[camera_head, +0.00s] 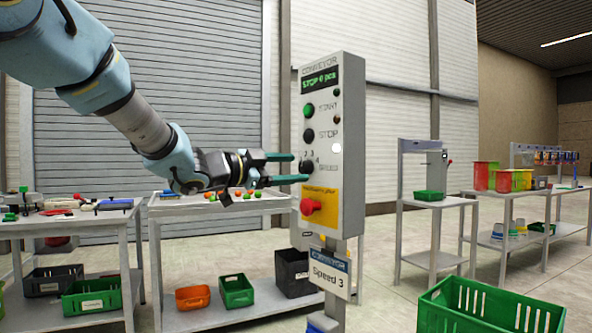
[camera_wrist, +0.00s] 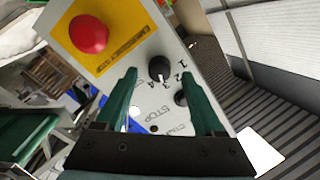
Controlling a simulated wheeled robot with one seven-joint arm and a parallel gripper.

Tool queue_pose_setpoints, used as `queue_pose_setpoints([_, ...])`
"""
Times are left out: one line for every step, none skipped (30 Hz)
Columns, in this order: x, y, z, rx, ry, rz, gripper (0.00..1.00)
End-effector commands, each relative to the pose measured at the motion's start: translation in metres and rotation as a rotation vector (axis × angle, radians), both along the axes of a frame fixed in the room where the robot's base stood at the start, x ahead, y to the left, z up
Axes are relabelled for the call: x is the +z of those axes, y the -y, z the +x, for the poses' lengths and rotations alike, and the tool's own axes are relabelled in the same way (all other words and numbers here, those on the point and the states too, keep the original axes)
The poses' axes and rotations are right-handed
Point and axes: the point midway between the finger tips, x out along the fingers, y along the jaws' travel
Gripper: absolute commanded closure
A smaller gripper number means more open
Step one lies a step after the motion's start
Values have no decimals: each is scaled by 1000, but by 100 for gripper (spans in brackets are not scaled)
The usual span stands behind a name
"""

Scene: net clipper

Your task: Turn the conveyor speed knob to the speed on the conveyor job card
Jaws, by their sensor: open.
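The conveyor control box (camera_head: 350,130) stands upright on a post. Its black speed knob (camera_head: 307,166) sits below the START and STOP buttons, with numbers 1 to 4 around it. The job card (camera_head: 329,281) under the box reads "Speed 3". My gripper (camera_head: 298,167) reaches in from the left, its green fingers open at the knob's height. In the wrist view the knob (camera_wrist: 159,72) shows between and just beyond the two fingertips, not gripped. A small pale mark on the knob's edge faces roughly the 4, but I cannot read its setting surely.
A red emergency button (camera_head: 311,207) on a yellow plate sits just below the knob. The green start button (camera_head: 309,110) and dark stop button (camera_head: 309,135) are above. A green crate (camera_head: 480,308) stands at front right; a workbench (camera_head: 220,205) is behind.

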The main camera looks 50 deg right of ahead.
Motion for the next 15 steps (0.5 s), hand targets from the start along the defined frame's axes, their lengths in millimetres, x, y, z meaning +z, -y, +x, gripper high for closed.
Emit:
queue_pose_setpoints([0, -10, 2, 3, 1, -1, 30])
queue_pose_setpoints([-1, -16, 3, 4, 1, -1, 30])
queue_pose_setpoints([0, -24, 4, 4, 1, -1, 30])
queue_pose_setpoints([-1, -31, 5, 4, 1, -1, 30])
queue_pose_setpoints([-1, -37, 6, 3, 1, 1, 30])
queue_pose_setpoints([0, -45, 7, 4, 2, -1, 30])
queue_pose_setpoints([-1, -50, 8, 4, 1, 0, 30])
queue_pose_setpoints([-1, -56, 8, 3, 1, 0, 30])
queue_pose_setpoints([-1, -62, 9, 2, 1, -1, 30])
queue_pose_setpoints([-1, -67, 10, 3, 0, 0, 30])
queue_pose_setpoints([-1, -71, 11, 3, 0, 0, 30])
queue_pose_setpoints([0, -76, 11, 2, 0, -1, 30])
queue_pose_setpoints([0, -79, 12, 1, 1, 0, 30])
queue_pose_setpoints([0, -82, 12, 1, 1, 0, 30])
queue_pose_setpoints([-1, -85, 12, 1, 1, 1, 30])
